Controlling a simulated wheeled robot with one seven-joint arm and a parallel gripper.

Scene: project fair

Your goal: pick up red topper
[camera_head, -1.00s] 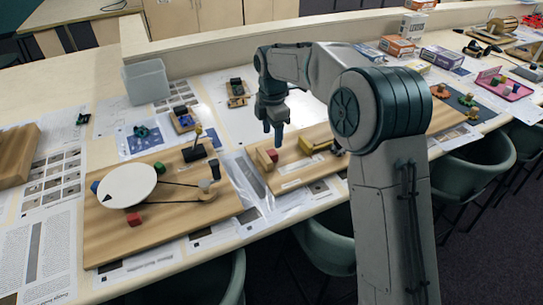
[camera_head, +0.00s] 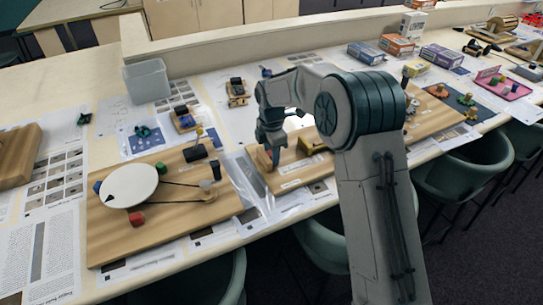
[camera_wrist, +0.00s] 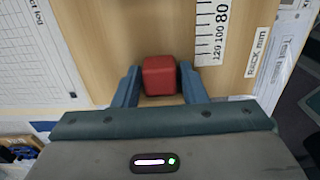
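The red topper (camera_wrist: 159,75) is a small red cube on a light wooden board with a printed ruler. It shows between the two fingers of my gripper (camera_wrist: 160,84) in the wrist view. The fingers are open, one on each side of it, with a narrow gap at each side. My gripper hides the red topper there.
Another red cube (camera_head: 137,219) lies on the left board (camera_head: 110,245) near a white disc (camera_head: 130,187). A grey bin (camera_head: 146,81) and several boxes (camera_head: 396,45) stand further back.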

